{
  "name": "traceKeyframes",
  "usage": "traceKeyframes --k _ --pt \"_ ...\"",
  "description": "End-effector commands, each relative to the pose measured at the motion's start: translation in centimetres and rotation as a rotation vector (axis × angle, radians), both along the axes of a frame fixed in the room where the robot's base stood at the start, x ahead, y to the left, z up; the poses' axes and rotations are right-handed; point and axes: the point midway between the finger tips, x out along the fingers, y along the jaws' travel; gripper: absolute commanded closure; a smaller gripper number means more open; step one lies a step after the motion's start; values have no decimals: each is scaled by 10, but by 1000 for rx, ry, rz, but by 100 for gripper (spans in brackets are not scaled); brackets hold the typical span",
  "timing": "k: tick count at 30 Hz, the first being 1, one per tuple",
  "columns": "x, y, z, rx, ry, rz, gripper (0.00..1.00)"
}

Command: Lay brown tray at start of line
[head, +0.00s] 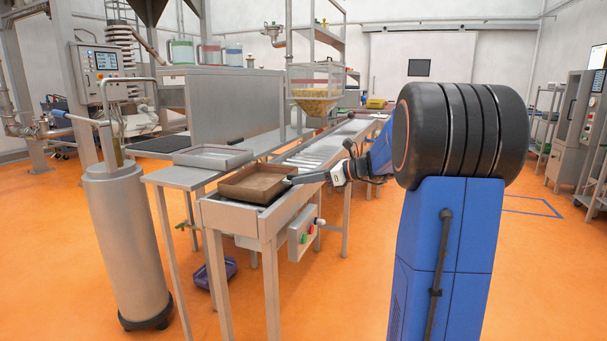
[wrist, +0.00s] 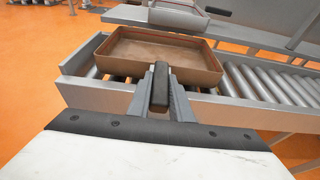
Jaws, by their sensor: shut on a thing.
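The brown tray (head: 256,184) is a shallow rectangular tray at the near end of the roller line (head: 312,150). In the wrist view the brown tray (wrist: 158,52) sits level over the rollers, between the line's side rails. I cannot tell whether it rests fully on the rollers. My gripper (head: 292,181) reaches in from the right in the head view and is shut on the tray's near wall. In the wrist view my gripper (wrist: 160,88) hides a small part of that wall.
A grey tray (head: 212,157) lies on a side table left of the line. A control box (head: 303,232) with buttons hangs on the line's side. A clear hopper (head: 316,90) stands over the line further back. Bare rollers (wrist: 262,80) show right of the tray.

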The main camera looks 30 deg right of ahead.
Motion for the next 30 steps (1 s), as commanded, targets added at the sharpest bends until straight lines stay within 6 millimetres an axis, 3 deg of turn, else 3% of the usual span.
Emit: traceKeyframes --k 30 --pt "0 0 -8 0 -1 0 100"
